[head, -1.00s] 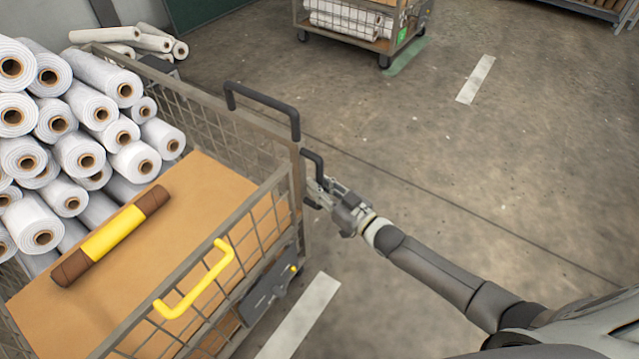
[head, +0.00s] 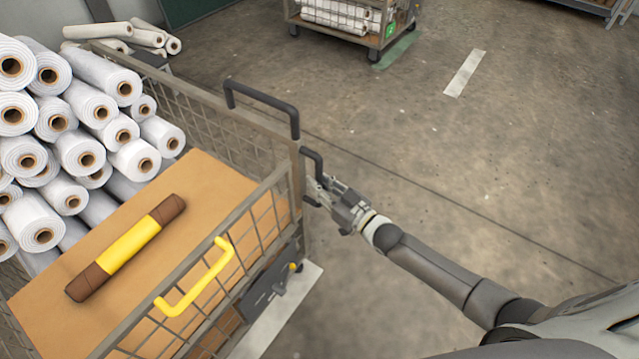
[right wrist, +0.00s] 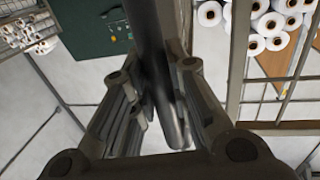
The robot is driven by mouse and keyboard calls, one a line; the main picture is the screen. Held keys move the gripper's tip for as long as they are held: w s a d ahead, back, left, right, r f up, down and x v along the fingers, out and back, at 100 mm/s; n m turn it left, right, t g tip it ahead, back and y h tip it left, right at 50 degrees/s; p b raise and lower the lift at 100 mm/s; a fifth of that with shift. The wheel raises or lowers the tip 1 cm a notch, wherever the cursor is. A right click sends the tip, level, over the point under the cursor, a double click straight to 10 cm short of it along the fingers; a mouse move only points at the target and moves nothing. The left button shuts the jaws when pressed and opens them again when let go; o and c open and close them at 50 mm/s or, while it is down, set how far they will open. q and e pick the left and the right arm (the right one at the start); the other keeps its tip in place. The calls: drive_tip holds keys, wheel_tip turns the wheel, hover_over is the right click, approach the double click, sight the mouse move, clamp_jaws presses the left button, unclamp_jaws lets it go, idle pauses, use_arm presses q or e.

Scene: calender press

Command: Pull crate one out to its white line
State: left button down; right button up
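A wire-mesh crate (head: 262,189) on the left holds stacked white rolls (head: 80,150) and a brown deck. My right gripper (head: 318,190) is at that dark handle. In the right wrist view the fingers (right wrist: 158,105) lie on both sides of the dark bar (right wrist: 150,50), closed around it. A white line (head: 270,315) on the floor lies at the crate's lower right, partly hidden by it. My left gripper is not in view.
A brown-and-yellow roll (head: 130,243) lies loose on the deck. Another cart (head: 345,25) stands at the back, with a white floor line (head: 465,73) to its right. Loose rolls (head: 125,35) lie behind the crate. The floor at the right is clear.

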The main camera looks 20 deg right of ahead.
drive_tip(key=o, duration=0.5)
drive_tip(key=shift+c, duration=0.2)
drive_tip(key=v, duration=1.2)
drive_tip(key=shift+a, duration=0.1)
